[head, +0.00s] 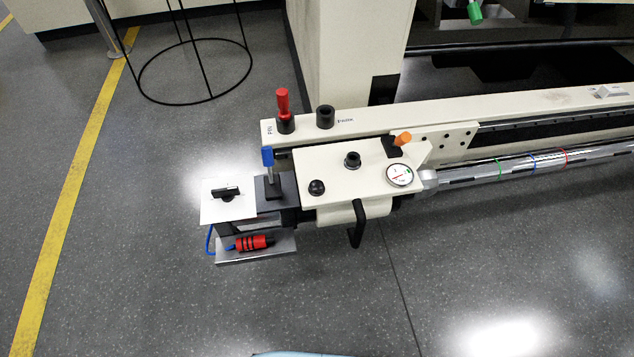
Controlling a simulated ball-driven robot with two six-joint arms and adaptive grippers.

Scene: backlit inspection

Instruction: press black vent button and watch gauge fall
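Two round black knobs stand on top of the cream housing (330,165): a domed one (317,187) near its front left and a ringed, stepped one (352,159) near its middle. I cannot tell from any label which is the vent button. The round white gauge (400,175) sits at the housing's right end. Its face has a red needle and a small green mark; the numbers are too small to read. Neither of my grippers is in view, and nothing touches the knobs or gauge.
A red-handled lever (283,107), a black socket (325,116) and an orange knob (403,139) stand behind. A white plate with a black rotary switch (226,193), a red connector (252,242) and a black handle (357,225) are nearby. The floor in front is clear.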

